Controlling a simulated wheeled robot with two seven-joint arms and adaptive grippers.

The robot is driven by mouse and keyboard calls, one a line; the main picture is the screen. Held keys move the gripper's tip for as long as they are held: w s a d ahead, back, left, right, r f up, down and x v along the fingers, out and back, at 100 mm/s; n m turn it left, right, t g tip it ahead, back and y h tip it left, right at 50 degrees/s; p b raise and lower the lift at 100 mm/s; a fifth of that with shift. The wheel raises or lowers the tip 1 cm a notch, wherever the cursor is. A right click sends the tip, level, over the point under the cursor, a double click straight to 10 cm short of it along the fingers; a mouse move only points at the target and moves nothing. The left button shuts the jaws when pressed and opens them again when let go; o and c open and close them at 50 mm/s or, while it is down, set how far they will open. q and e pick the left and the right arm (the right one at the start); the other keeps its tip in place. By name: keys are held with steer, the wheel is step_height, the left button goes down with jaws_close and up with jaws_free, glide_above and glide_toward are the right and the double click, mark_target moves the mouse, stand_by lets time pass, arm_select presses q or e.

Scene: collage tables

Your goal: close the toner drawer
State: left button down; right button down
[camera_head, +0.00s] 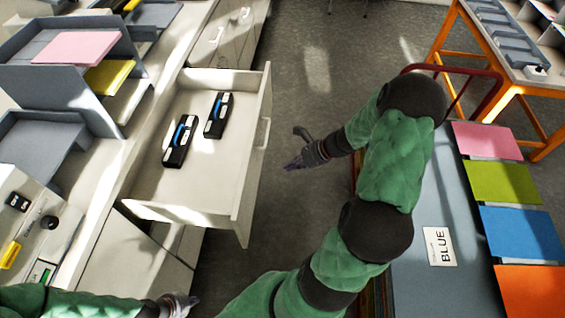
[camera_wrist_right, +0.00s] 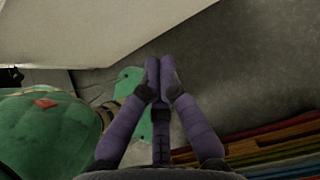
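The toner drawer (camera_head: 150,190) is pulled out from the white cabinet on the left. Two black toner cartridges lie inside, one nearer (camera_head: 177,155) and one farther (camera_head: 217,128). Its front panel (camera_head: 252,165) faces right, with a handle (camera_head: 263,132) on it. My right gripper (camera_head: 291,162) is just right of the front panel, apart from it. In the right wrist view its fingertips (camera_wrist_right: 161,64) lie together with nothing between them, and a pale panel (camera_wrist_right: 100,28) is beyond. My left gripper (camera_head: 188,303) is low at the bottom edge, below the drawer; its fingers are too small to read.
Shelves with pink and yellow sheets (camera_head: 75,47) stand on the left counter (camera_head: 95,225). Closed drawers (camera_head: 215,45) are farther along. A blue-grey table (camera_head: 440,290) with coloured sheets is at right, an orange-framed table (camera_head: 447,35) behind it. Grey floor (camera_head: 315,65) lies between.

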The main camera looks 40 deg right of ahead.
mark_target(162, 162)
steer(key=shift+w+a+f+b, duration=0.5)
steer(key=shift+w+a+f, duration=0.5)
steer(key=shift+w, duration=0.25)
steer(key=shift+w+a+f+b, duration=0.5)
steer(key=shift+w+a+f, duration=0.4)
steer(key=shift+w+a, duration=0.3)
steer(key=shift+w+a+f+b, duration=0.5)
steer(key=shift+w+a+f, duration=0.5)
steer(key=shift+w, duration=0.3)
steer(key=shift+w+a, duration=0.4)
steer(key=shift+w, duration=0.05)
steer(key=w+a, duration=0.8)
steer(key=w, duration=0.1)
steer(key=w+a, duration=0.4)
steer(key=w, duration=0.1)
steer(key=shift+w+a+r, duration=0.1)
steer(key=shift+a, duration=0.05)
steer(key=w+a+p, duration=0.2)
steer(key=w+a, duration=0.1)
steer(key=w, duration=0.1)
steer(key=w+a+p, duration=0.2)
steer(key=w+a, duration=0.2)
steer(key=w, duration=0.1)
steer(key=w+a+p, duration=0.2)
steer(key=w+a, duration=0.2)
steer(key=shift+w+a, duration=0.15)
steer(key=shift+w, duration=0.1)
